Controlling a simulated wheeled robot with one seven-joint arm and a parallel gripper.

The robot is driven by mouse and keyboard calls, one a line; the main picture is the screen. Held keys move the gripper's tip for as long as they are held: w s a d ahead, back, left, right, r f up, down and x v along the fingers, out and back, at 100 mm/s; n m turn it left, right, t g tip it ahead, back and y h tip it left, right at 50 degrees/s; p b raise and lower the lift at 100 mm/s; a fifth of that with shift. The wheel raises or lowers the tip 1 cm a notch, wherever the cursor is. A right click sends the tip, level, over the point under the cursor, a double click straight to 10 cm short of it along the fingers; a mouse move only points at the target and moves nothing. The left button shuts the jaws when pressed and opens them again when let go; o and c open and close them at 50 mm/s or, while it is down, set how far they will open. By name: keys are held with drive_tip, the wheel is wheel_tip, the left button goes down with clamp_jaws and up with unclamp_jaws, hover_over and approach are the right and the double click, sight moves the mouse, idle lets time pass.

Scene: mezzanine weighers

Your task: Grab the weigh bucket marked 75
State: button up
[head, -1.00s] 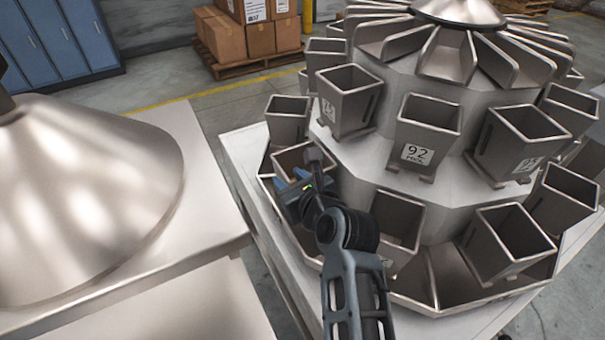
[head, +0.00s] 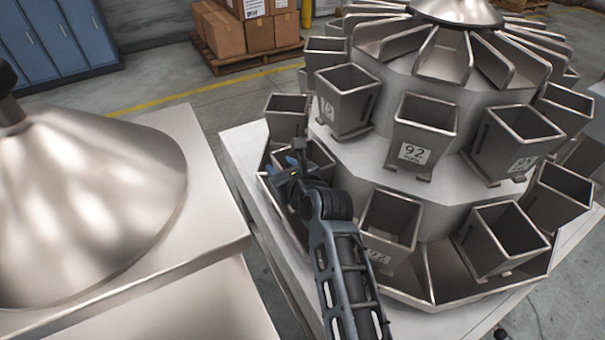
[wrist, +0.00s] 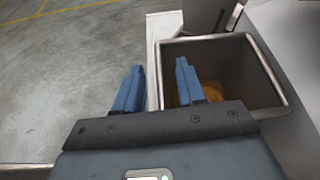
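No label that I can surely read as 75 shows. My gripper (head: 287,164) is open over a lower-row weigh bucket (head: 318,156) at the left of the machine; any mark on that bucket is hidden. In the wrist view the blue fingers (wrist: 158,82) stand on either side of this bucket's near-left rim, the left finger outside and the right finger over the opening. The bucket (wrist: 262,62) is open-topped grey metal with something orange-brown inside. I cannot tell whether the fingers touch its wall.
An upper bucket marked 92 (head: 427,122) faces me. Other upper buckets (head: 347,98) and lower buckets (head: 390,222) ring the weigher closely, their labels hard to read. A metal cone (head: 90,200) stands on a white platform at left. Grey floor (head: 215,100) lies between.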

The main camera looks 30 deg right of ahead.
clamp_jaws()
idle(1.4)
